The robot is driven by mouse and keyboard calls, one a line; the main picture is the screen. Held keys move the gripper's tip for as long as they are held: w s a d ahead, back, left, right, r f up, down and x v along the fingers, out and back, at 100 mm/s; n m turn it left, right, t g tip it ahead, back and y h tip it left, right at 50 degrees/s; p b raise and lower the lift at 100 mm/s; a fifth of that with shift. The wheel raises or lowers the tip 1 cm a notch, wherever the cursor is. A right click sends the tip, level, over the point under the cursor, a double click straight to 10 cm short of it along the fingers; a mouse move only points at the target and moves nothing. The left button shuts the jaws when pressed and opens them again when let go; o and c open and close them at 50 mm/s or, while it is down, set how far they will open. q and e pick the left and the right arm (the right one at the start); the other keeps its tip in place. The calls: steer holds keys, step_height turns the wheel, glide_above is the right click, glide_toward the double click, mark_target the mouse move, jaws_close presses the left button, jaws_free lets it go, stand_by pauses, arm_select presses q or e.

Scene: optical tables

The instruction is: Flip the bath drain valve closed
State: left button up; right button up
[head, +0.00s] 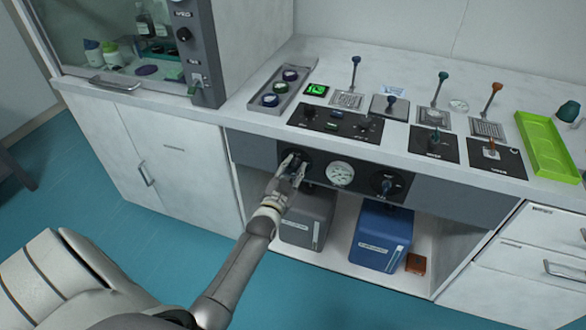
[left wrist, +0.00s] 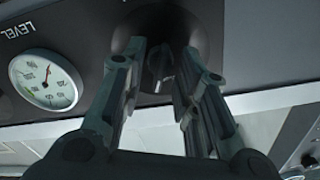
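A dark front panel below the worktop holds a round white gauge (head: 340,174) and a dark rotary valve (head: 387,185) to its right. Another dark valve knob is on the left of the gauge, mostly hidden by my left gripper (head: 293,167) in the head view. In the left wrist view, that knob (left wrist: 158,66) sits between the two spread fingers of my left gripper (left wrist: 168,72), with a gap visible beside it. I cannot read which valve is the bath drain. The gauge also shows in the left wrist view (left wrist: 45,80), by inverted "LEVEL" lettering. My right gripper is not in view.
A grey container (head: 307,218) and a blue container (head: 380,238) stand in the open bay under the panel. The worktop (head: 345,55) carries switch plates, upright levers and a green tray (head: 548,150). A glass-fronted cabinet (head: 130,45) stands at left.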

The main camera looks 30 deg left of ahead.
arm_select(q)
steer(key=shift+w, duration=0.25)
jaws_close()
steer(key=shift+r+n+p, duration=0.1)
steer(key=shift+n+p, duration=0.35)
steer(key=shift+n, duration=0.55)
steer(key=n, duration=0.3)
steer(key=shift+a, duration=0.15)
